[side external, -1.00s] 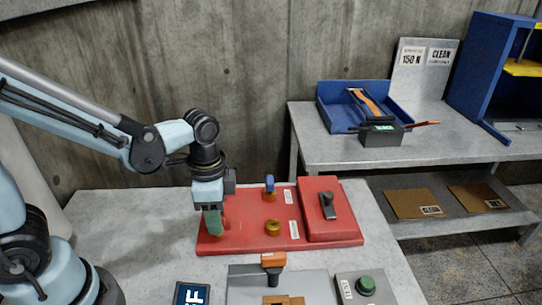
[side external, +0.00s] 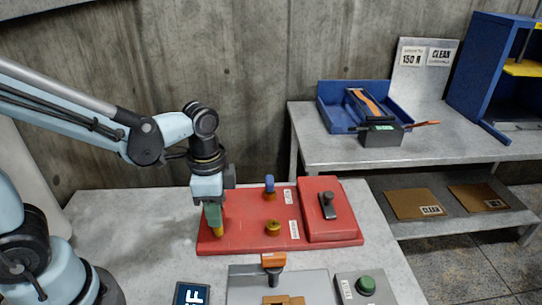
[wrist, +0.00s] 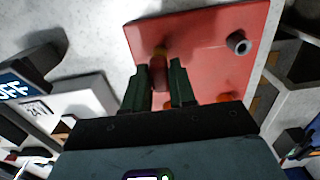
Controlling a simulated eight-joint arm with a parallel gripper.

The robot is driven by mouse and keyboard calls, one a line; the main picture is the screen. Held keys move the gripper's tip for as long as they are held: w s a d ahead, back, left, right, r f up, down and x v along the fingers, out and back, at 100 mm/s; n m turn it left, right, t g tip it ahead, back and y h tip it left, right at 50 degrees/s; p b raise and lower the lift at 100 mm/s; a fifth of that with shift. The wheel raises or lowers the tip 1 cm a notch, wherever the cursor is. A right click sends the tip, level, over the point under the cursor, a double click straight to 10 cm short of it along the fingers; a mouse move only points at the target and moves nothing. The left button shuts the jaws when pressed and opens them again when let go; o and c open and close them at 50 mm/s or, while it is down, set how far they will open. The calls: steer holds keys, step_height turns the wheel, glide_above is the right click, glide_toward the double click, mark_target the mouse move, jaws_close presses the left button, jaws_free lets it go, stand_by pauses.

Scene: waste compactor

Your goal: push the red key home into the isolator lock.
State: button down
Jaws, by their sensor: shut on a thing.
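My gripper (side external: 213,225) is upright over the left end of the red panel (side external: 250,240), its green fingers pointing down. In the wrist view the fingers (wrist: 160,78) are shut on the red key (wrist: 157,70), and a brass-coloured part (wrist: 161,51) shows at its far end. In the side view the fingers hide the key's red part; a yellow brass piece (side external: 218,233) shows just below them. I cannot tell whether this is the key's own end or a lock under it. A brass lock cylinder (side external: 273,228) stands near the panel's middle, with no key visible in it.
A blue key (side external: 269,182) stands at the panel's back. A red box with a dark handle (side external: 327,205) is at its right end. A grey round socket (wrist: 238,43) shows in the wrist view. An orange-handled tool (side external: 273,261) and green button (side external: 366,285) lie in front.

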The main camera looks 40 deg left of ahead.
steer(key=shift+r, duration=1.85)
steer(key=w+d+r, duration=0.3)
steer(key=w+d, duration=0.5)
steer(key=shift+r, duration=0.3)
steer(key=shift+d+f, duration=0.1)
steer(key=shift+f, duration=2.8)
steer(key=shift+f, duration=1.45)
steer(key=c, duration=0.8)
jaws_free()
steer(key=shift+c, duration=0.2)
